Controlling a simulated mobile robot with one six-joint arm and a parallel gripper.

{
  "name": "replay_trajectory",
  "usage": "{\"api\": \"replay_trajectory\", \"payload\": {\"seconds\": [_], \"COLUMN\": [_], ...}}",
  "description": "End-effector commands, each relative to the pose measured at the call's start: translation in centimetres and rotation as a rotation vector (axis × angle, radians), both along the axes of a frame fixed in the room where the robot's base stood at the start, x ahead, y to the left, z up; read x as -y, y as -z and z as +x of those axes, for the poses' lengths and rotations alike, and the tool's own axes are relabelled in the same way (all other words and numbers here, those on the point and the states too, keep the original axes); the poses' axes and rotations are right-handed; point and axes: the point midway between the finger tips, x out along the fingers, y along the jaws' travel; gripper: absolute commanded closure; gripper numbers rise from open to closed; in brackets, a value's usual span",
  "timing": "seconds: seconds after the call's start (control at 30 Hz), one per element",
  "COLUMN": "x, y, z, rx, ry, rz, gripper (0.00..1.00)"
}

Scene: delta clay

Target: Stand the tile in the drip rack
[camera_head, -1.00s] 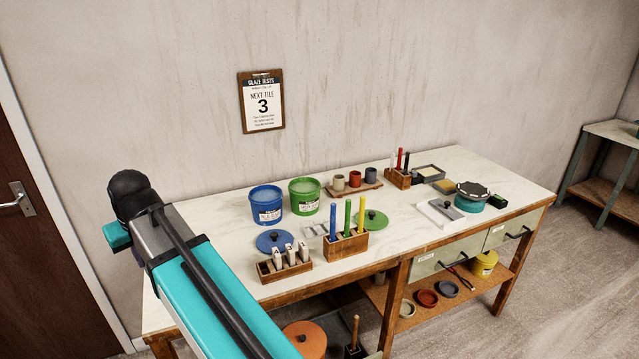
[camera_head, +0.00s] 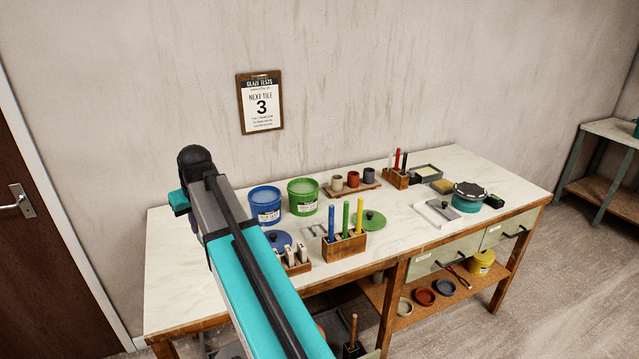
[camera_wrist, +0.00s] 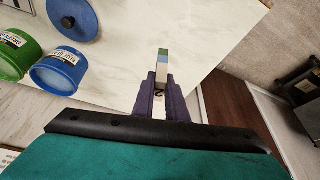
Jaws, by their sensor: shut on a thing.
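The tile (camera_wrist: 163,56) shows in the wrist view as a narrow upright strip, green at the tip, then blue, then pale. My gripper (camera_wrist: 160,82) is shut on its lower part, and a dark mark shows low between the fingers. A small pale grey wire-like frame (camera_head: 314,231), which may be the drip rack, lies on the bench between the blue lid and the wooden tool block. My gripper is left of it, apart from it.
The blue bucket (camera_head: 265,206) and green bucket (camera_head: 303,198) stand behind the blue lid (camera_head: 279,238). The tool block (camera_head: 344,246) holds blue, green and yellow sticks. A wooden holder (camera_head: 299,266) with pale pieces is partly behind my arm. The bench's left end (camera_head: 172,290) is clear.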

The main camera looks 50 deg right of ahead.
Motion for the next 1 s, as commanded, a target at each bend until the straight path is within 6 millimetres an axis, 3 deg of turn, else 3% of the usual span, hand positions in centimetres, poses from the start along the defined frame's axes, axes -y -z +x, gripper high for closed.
{"api": "replay_trajectory", "payload": {"seconds": [0.03,0.47,0.8,1.0], "x": [2.0,17.0,29.1,35.2], "y": [-0.3,-0.2,0.0,0.2], "z": [0.2,-0.9,-4.3,-6.9], "rx": [-0.001,-0.002,0.001,0.004], "ry": [0.016,0.119,0.203,0.246], "rz": [0.0,0.0,0.0,0.001], "gripper": [1.0,1.0,1.0,1.0]}}
